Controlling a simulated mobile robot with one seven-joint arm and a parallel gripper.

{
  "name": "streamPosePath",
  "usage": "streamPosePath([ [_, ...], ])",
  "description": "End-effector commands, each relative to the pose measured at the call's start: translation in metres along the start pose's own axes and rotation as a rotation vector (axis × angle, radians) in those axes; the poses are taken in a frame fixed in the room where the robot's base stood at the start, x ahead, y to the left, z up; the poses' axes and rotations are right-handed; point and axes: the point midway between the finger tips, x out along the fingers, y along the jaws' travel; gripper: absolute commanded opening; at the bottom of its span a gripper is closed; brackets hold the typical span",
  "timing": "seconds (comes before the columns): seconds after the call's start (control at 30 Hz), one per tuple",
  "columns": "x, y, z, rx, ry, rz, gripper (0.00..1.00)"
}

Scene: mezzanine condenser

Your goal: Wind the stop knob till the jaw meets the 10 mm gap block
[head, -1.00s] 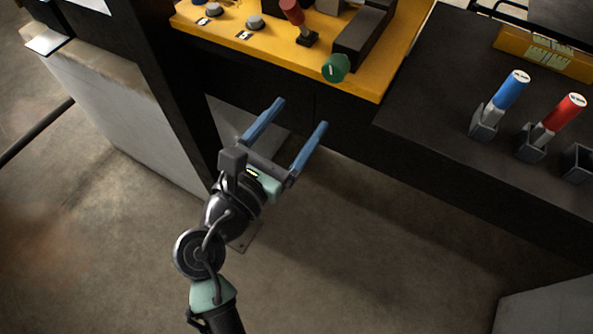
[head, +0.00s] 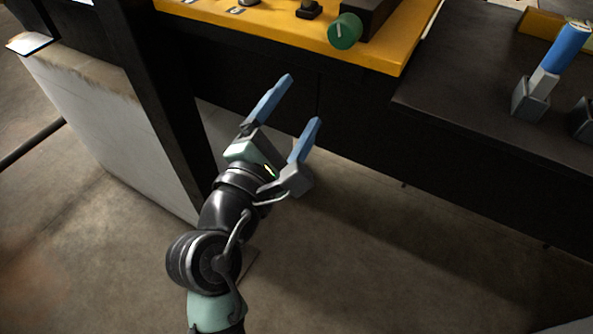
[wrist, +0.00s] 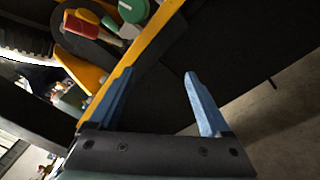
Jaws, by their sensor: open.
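A round green knob (head: 344,31) with a pale mark on its face sits at the front edge of the yellow bench plate (head: 395,62), in front of a dark block (head: 378,12). The knob also shows at the top of the wrist view (wrist: 133,10). My gripper (head: 301,101) has two blue fingers, spread apart with nothing between them. It is below and left of the knob in the head view, apart from it. The fingers also show in the wrist view (wrist: 158,73). I cannot make out the jaw or the gap block.
A blue-handled tool (head: 567,45) stands in a grey holder (head: 530,98) on the dark bench (head: 460,80) at right. A dark post (head: 150,90) and a pale panel (head: 105,130) stand at left. The floor in front is clear.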

Motion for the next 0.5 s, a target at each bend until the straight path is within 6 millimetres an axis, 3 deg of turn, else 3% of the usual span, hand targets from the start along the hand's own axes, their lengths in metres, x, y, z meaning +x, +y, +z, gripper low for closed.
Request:
streamPosePath([
  [0.03,0.001,-0.008,-0.005,0.040,-0.001,0.009,0.82],
  [0.5,0.006,-0.024,-0.019,0.416,0.034,0.092,0.82],
])
